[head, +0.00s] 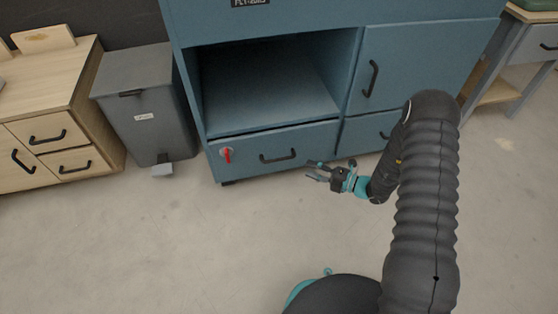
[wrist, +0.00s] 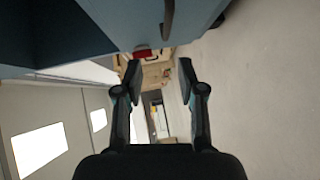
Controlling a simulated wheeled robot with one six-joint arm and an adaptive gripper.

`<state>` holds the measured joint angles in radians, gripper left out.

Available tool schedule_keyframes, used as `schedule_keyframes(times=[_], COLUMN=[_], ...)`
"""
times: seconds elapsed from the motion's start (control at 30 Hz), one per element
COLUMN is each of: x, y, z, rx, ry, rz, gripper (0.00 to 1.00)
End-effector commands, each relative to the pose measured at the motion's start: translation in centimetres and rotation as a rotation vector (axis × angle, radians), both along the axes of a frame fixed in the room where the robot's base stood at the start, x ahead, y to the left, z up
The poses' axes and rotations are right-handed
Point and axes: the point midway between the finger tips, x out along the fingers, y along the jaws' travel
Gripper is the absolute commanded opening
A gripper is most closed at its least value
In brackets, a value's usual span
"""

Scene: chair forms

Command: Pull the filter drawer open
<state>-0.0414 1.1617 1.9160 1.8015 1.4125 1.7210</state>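The lower left drawer (head: 245,161) of the blue cabinet has a black bar handle (head: 277,156) and a red latch-like part (head: 227,155) near its left end. Its front looks about flush with the cabinet; no label naming it as the filter drawer is readable. My gripper (head: 315,171) is open and empty, to the right of and slightly below the handle, apart from it. In the wrist view my gripper (wrist: 160,72) has its fingers spread. The dark handle (wrist: 168,18) is above the fingertips there, and the red part (wrist: 141,53) shows beyond.
An open compartment (head: 270,85) is above the drawer. A cabinet door (head: 415,60) and another drawer (head: 362,134), partly hidden by my arm, are at right. A grey pedal bin (head: 148,105) and a wooden cabinet (head: 85,110) stand at left. The floor (head: 190,240) in front is clear.

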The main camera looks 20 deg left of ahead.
Motion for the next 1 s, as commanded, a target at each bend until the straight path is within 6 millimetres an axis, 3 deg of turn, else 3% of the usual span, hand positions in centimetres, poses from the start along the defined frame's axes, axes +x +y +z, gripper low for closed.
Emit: schedule_keyframes(times=[0.1, 0.27, 0.8, 1.0], x=[0.1, 0.4, 2.4, 3.0], y=[0.0, 1.0, 10.2, 12.4], z=[-1.2, -1.6, -2.9, -3.2], rx=[0.014, 0.017, 0.015, 0.016], ry=[0.044, 0.052, 0.05, 0.049], rz=[-0.028, -0.034, -0.031, -0.033], gripper=[0.39, 0.39, 0.39, 0.39])
